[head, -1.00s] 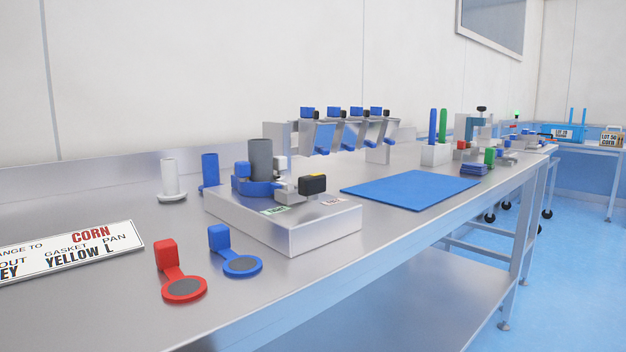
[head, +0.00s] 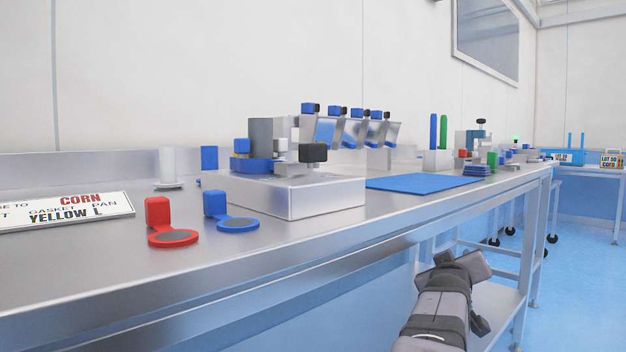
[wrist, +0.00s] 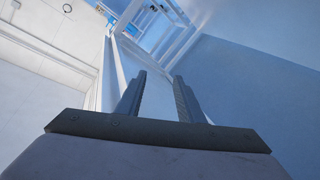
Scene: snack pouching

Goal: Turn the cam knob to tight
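The black cam knob (head: 313,152) sits on a light lever arm at the right side of the metal fixture block (head: 325,197). A grey cylinder (head: 260,137) in a blue collar (head: 257,165) stands on the same block. The tight label cannot be read from this low angle. My gripper (wrist: 159,76) shows in the wrist view with its two fingers apart and nothing between them. My arm shows in the head view at the lower right, in front of the bench and below its top, well away from the knob.
A sign (head: 65,211) lies at left. A blue mat (head: 423,182) and a white holder with rods (head: 437,159) are at right. The bench front edge lies between my arm and the fixture.

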